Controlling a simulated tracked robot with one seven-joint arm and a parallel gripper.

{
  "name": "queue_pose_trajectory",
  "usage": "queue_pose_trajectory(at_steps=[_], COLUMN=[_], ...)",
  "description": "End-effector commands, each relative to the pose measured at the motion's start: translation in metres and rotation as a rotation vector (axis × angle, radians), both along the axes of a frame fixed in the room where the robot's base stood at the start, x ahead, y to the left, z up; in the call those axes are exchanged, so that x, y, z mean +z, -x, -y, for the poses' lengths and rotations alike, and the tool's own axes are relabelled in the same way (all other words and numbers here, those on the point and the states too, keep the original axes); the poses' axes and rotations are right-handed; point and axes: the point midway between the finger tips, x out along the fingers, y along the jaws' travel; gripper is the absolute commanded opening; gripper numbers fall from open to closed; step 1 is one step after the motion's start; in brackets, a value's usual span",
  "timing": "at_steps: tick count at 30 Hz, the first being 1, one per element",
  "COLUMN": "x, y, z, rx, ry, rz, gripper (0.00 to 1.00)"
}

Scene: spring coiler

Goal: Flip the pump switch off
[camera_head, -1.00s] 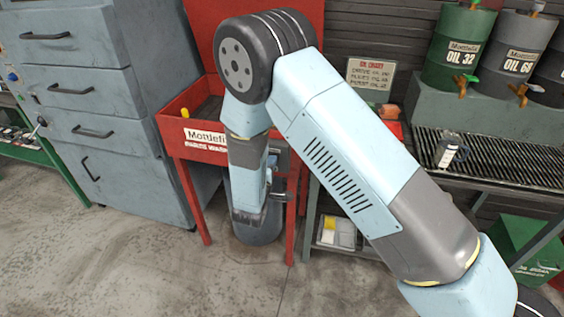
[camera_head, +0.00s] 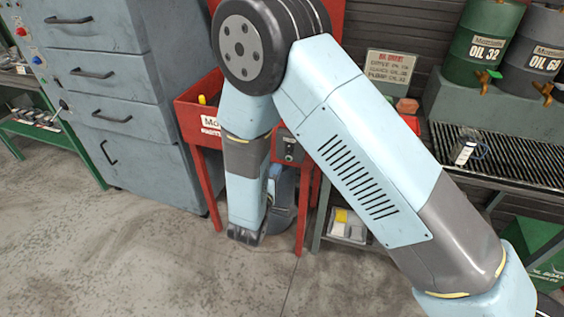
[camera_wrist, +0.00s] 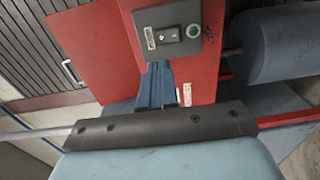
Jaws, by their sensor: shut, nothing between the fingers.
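The pump switch (camera_wrist: 170,34) is a small dark rocker with a white mark, set in a grey switch box (camera_wrist: 149,19) on a red panel. A round green button or lamp (camera_wrist: 193,31) sits to its right. I cannot tell which way the rocker is set. In the head view the switch box (camera_head: 289,148) shows just right of my forearm, on the front of the red parts washer (camera_head: 190,122). My gripper (camera_wrist: 160,68) is shut and empty, its blue fingers pointing toward the panel just below the box in the wrist view. In the head view it hangs low.
A blue-grey drum (camera_wrist: 268,45) stands right of the panel in the wrist view. Grey drawer cabinets (camera_head: 110,100) stand left of the washer. A grated bench (camera_head: 510,160) is at right, with oil drums behind. The concrete floor in front is clear.

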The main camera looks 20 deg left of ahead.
Motion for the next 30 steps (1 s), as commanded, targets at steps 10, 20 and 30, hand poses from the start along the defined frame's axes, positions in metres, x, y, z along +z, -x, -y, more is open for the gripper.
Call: queue_pose_trajectory(at_steps=[10,20,30], x=[0.002,0.003,0.015], y=[0.032,0.033,0.022], z=[0.002,0.003,0.013], rx=[-0.002,-0.003,-0.049], ry=[0.001,0.000,0.002], rz=[-0.001,-0.001,-0.003], gripper=[0.00,0.00,0.00])
